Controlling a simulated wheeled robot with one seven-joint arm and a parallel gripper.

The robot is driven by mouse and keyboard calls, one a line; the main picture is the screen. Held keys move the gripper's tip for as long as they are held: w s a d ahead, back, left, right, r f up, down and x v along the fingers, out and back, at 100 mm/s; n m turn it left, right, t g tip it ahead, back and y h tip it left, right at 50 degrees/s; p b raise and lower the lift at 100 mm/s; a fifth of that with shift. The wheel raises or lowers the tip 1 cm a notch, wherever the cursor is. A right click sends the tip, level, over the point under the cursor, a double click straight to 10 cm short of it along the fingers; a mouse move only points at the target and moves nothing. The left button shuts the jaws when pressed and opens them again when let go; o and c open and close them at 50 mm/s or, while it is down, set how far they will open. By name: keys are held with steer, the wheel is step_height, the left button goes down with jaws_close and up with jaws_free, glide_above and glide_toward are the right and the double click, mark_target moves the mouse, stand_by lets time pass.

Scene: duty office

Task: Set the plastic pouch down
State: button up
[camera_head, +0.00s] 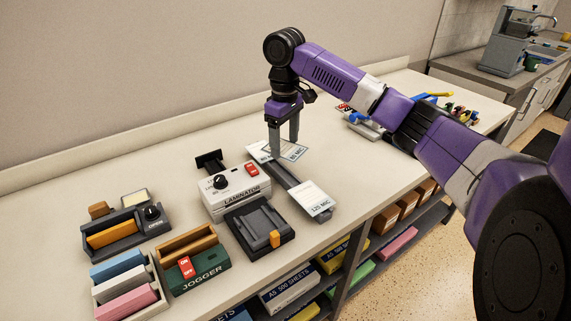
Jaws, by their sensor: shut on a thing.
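My gripper (283,150) points straight down over the worktop, behind and to the right of the laminator. Its jaws are shut on the plastic pouch (296,153), a thin clear sheet with a pale, dark-edged outline. The pouch lies roughly flat at the fingertips, low over the far end of a dark grey holder (287,176). Whether it touches the surface below is not clear. The fingers hide part of it. The white laminator (236,188), with a black knob and red switch, stands to the left.
A white pack marked 125 MIC (317,199) sits at the holder's near end. A dark tray with an orange tab (260,228), a green jogger (194,262) and a paper rack (128,288) stand front left. Tools (440,103) lie right, behind my arm. Bare worktop (190,135) lies back left.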

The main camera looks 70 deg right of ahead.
mark_target(285, 174)
steer(key=shift+f, duration=3.95)
steer(key=shift+f, duration=0.1)
steer(key=o, duration=1.4)
step_height(285, 174, up, 12)
steer(key=shift+r+b, duration=0.15)
steer(key=shift+b, duration=0.15)
